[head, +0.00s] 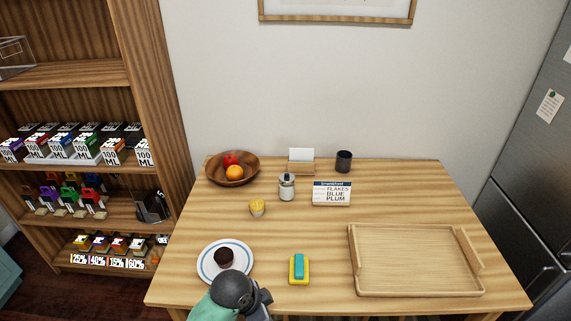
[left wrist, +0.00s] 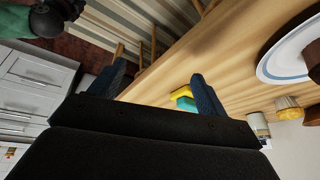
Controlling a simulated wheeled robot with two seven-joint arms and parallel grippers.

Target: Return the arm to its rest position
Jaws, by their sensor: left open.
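My left arm (head: 232,292) comes in at the bottom of the head view, in front of the white plate (head: 205,270) with the dark muffin (head: 224,256). It overlaps the plate's near edge in the picture; I cannot tell whether it touches. My left gripper (left wrist: 155,84) shows in the left wrist view with its two dark fingers spread and nothing between them. Beyond the fingers are the table edge and the yellow and teal sponge (left wrist: 186,100). My right gripper is not in view.
A stocked shelf (head: 150,85) stands left. The table's middle is clear.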

